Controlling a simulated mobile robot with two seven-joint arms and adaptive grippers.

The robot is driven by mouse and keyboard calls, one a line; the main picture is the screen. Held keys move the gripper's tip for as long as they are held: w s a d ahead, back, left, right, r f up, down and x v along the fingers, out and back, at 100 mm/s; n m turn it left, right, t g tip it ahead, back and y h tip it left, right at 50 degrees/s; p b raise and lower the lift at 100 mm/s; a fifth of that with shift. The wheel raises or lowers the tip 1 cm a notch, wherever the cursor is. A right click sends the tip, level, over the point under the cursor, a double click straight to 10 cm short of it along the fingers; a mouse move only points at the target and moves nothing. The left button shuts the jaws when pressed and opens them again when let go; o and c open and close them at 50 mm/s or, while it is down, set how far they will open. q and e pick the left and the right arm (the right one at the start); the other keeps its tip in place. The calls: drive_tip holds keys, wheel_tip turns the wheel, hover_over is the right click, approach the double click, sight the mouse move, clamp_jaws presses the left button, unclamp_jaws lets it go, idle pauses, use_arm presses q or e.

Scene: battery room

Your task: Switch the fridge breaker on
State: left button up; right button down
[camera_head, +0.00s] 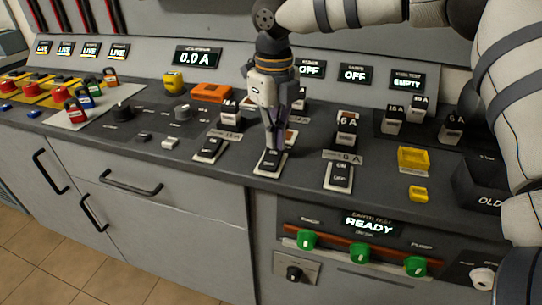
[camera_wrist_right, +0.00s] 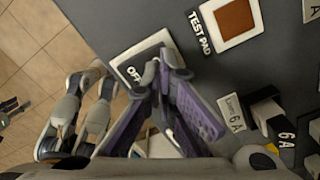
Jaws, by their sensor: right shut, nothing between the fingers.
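My right gripper (camera_head: 273,146) points down in the head view, shut and empty. Its fingertips are at the middle rocker switch (camera_head: 270,161) on the sloping panel. In the wrist view the right gripper's tips (camera_wrist_right: 160,68) are beside the printed word OFF on a rocker switch (camera_wrist_right: 130,72) and overlap its edge; I cannot tell whether they press on it. The middle display (camera_head: 309,69) reads OFF; its small label is too blurred to read surely. My left gripper is not in view.
Similar rocker switches stand to the left (camera_head: 210,149) and right (camera_head: 340,175). The lamps display (camera_head: 355,74) reads OFF. Fuse blocks, including a 6A one (camera_head: 347,130), stand behind. A yellow block (camera_head: 412,158) and a dark OLD bin (camera_head: 480,186) are at right.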

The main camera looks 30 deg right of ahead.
sight(274, 151)
drive_tip(key=shift+f, duration=0.8)
wheel_tip(274, 151, up, 5)
drive_tip(key=shift+r+p, duration=0.1)
drive_tip(key=shift+p, duration=0.4)
drive_tip(key=shift+r, duration=1)
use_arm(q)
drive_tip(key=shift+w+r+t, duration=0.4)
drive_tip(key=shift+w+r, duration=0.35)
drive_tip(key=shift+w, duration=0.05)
use_arm(e)
drive_tip(key=shift+f, duration=0.1)
